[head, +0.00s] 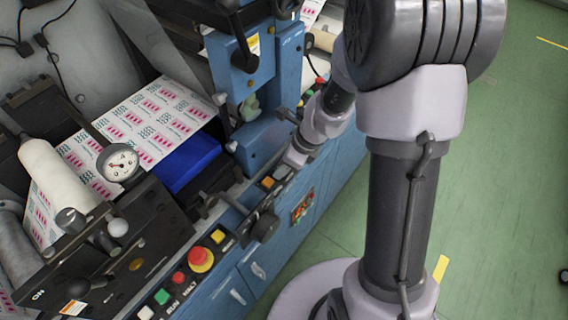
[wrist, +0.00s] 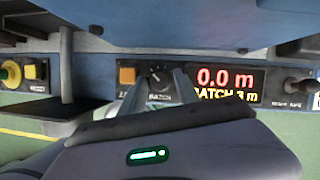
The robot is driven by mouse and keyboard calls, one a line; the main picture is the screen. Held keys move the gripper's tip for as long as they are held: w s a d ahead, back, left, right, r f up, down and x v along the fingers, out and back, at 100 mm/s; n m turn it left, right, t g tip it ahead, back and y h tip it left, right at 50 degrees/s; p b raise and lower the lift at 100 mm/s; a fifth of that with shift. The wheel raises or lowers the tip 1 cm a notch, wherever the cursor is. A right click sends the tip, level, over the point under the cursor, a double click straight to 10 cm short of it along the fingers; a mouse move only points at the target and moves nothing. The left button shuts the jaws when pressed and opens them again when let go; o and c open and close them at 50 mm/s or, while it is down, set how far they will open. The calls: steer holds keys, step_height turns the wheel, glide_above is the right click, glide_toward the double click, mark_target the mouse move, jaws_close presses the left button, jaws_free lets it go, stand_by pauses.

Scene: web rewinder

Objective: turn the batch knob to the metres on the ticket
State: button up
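The batch knob (wrist: 157,76) is a dark dial on the panel, above the word BATCH in the wrist view. My gripper (wrist: 161,82) is at it, with one pale finger on each side and the knob showing between them. The fingers are apart; I see no clear contact with the knob. To the right, the display (wrist: 226,84) reads 0.0 m in red, with a yellow line below that reads BATCH and 3 m, partly covered. In the head view my gripper (head: 292,160) is at the blue machine's front panel and the knob is hidden. I cannot make out a ticket.
An orange button (wrist: 127,76) sits just left of the knob. A red stop button (head: 201,258) and several small buttons are further along the panel. A dark handle (head: 265,226) juts out in front. Green floor (head: 500,150) is free to the right.

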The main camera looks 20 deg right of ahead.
steer(key=shift+o, duration=0.9)
